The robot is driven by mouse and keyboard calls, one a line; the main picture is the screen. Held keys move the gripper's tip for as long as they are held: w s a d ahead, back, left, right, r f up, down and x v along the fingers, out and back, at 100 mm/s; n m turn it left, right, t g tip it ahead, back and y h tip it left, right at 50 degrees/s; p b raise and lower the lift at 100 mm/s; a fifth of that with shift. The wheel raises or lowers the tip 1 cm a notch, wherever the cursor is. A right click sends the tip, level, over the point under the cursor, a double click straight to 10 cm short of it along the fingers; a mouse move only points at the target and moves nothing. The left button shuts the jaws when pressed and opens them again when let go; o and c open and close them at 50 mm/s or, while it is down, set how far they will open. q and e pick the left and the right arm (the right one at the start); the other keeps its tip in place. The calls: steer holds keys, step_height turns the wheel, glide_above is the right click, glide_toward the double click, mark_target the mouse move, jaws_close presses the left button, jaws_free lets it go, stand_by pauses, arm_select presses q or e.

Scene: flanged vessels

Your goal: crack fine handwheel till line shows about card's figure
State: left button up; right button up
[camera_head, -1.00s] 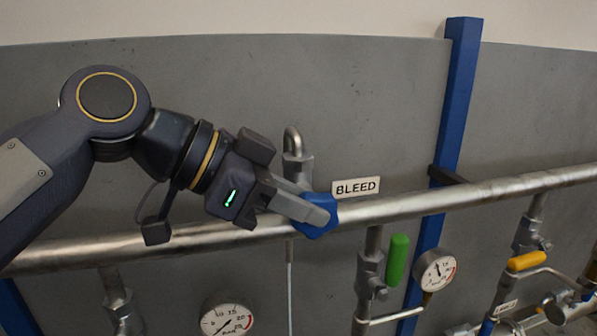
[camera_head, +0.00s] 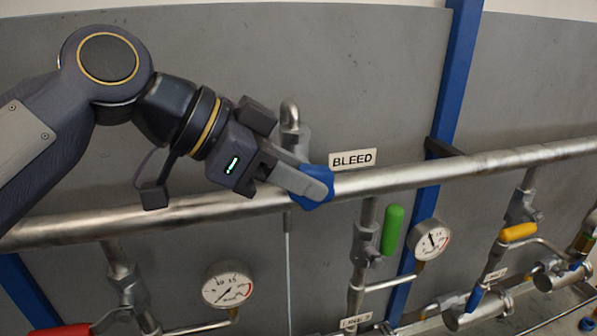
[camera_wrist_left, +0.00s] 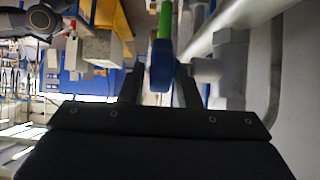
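A blue handwheel (camera_head: 322,186) sits on the pipe beside the BLEED label (camera_head: 353,160). My left gripper (camera_head: 318,182) is at it, with one finger across its front hiding part of it. In the left wrist view the blue wheel (camera_wrist_left: 161,66) stands between both fingers, which appear closed against its sides. A round gauge (camera_head: 228,285) hangs at lower left and another gauge (camera_head: 430,240) at right. Their needles are too small to read exactly. I see no card with a figure. My right gripper is not in view.
A long steel pipe (camera_head: 440,175) crosses the view. Below it are a green handle (camera_head: 391,230), a yellow handle (camera_head: 518,233) and a red handle (camera_head: 62,330). A blue post (camera_head: 455,85) rises behind the pipe. The grey wall above is clear.

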arm_select(q)
steer(key=v, duration=0.7)
steer(key=shift+a+r+b, duration=0.2)
steer(key=shift+a+b, duration=0.1)
steer(key=shift+b, duration=0.1)
